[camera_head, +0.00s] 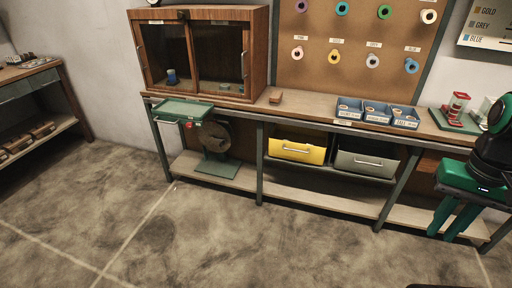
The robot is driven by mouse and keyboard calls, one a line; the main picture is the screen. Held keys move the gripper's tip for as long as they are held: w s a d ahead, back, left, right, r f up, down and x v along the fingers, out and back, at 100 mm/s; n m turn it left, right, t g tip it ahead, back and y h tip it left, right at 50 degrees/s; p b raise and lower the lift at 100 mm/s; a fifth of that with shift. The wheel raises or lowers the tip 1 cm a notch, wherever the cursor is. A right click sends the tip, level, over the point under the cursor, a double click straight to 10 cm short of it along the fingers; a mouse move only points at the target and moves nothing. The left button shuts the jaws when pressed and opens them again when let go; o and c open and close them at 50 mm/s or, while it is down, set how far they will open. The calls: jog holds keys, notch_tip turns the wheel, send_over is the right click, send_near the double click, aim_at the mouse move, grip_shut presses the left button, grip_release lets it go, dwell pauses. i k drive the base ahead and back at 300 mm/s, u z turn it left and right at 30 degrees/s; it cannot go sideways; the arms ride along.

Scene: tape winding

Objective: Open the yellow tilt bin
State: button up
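A grey bin (366,164) hangs right beside the yellow one. Bench legs (386,204) flank the bins. Labelled trays (376,121) stand on the bench. The floor (260,240) in front is clear.

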aim_at(298, 145)
jog(key=z, duration=0.05)
jog(key=i, duration=1.3)
jog(key=z, duration=0.55)
